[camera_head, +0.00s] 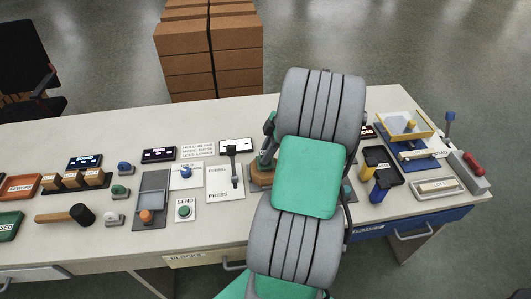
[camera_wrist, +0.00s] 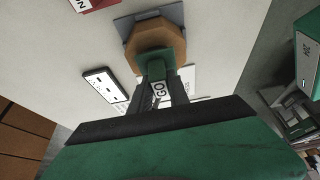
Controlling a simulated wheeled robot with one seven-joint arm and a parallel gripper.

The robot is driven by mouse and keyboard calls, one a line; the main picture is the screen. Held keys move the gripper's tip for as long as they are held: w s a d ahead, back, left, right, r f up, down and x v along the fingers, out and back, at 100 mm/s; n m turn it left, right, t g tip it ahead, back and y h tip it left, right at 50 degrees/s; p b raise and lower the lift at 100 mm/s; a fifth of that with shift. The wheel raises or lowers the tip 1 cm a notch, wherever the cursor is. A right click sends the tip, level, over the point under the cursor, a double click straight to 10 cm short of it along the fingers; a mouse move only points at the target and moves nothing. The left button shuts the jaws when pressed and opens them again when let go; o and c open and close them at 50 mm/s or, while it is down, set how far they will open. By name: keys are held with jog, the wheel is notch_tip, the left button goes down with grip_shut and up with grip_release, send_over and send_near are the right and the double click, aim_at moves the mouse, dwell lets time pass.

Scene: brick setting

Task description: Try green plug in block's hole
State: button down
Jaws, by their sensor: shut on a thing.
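In the wrist view my gripper (camera_wrist: 160,78) is shut on the green plug (camera_wrist: 156,62). The plug is held against or just in front of a brown, many-sided wooden block (camera_wrist: 154,34). The block's hole is hidden, so I cannot tell whether the plug is in it. In the head view the wooden block (camera_head: 261,179) shows only in part at the left edge of my arm. My arm covers much of that area.
The white table (camera_head: 330,104) carries a mallet (camera_head: 67,215), a SEND button (camera_head: 184,211) and a PRESS panel (camera_head: 225,185) on the left. Bare tabletop lies behind.

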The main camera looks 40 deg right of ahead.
jog(key=shift+s+f+b, duration=0.1)
jog(key=shift+f+b, duration=0.85)
jog(key=shift+f, duration=0.1)
dwell(1.0)
jog(key=shift+r+p, duration=3)
jog(key=shift+r, duration=1.1)
